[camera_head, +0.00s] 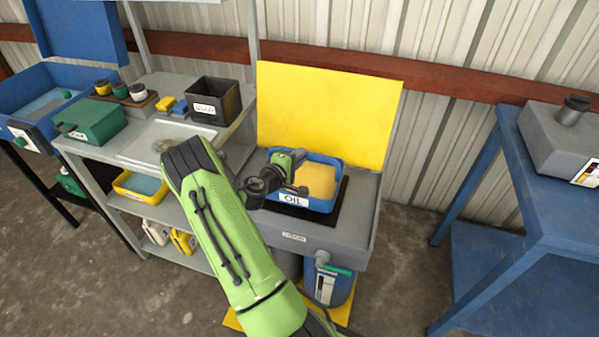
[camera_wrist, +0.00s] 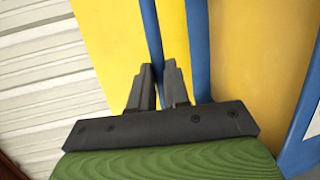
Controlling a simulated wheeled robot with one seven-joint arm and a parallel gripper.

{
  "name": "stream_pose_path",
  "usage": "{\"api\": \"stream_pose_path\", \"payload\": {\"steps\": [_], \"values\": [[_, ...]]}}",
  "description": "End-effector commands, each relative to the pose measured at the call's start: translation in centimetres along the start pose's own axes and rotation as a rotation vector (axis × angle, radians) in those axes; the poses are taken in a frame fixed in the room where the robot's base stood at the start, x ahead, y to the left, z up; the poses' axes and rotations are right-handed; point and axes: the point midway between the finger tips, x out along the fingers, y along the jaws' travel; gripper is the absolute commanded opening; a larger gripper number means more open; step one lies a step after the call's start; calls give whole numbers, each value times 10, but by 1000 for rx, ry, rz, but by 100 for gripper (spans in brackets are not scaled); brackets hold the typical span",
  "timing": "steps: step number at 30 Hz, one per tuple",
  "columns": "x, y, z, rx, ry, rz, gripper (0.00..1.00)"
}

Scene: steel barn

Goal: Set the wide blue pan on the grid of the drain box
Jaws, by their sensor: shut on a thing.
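The wide blue pan (camera_head: 326,207), labelled OIL, is over the dark grid (camera_head: 344,188) on top of the grey drain box (camera_head: 335,240). Yellowish contents show inside it. It looks about level; I cannot tell whether it rests on the grid or hangs just above. My gripper (camera_head: 299,157) is at the pan's far left side, partly hidden by my own wrist. In the wrist view my gripper (camera_wrist: 160,84) is shut on a thin blue edge of the pan (camera_wrist: 200,45). Most of the grid is hidden under the pan.
A yellow panel (camera_head: 330,105) stands right behind the drain box. To the left, a grey rack holds a tray (camera_head: 150,146), a dark bin (camera_head: 228,105) and a green box (camera_head: 90,124). A blue table (camera_head: 560,200) stands right, with open floor between.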

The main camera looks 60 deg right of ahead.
Motion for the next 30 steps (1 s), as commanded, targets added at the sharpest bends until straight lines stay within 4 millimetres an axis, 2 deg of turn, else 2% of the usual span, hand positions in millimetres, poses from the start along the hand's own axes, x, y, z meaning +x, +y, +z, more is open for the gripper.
{"api": "stream_pose_path", "payload": {"steps": [7,17,18,23,30], "values": [[7,-34,-1,1,-1,5,0],[8,-36,-2,2,0,6,0],[7,-39,-2,2,0,0,18],[7,-38,-2,1,0,0,42],[7,-38,-2,1,0,0,42]]}}
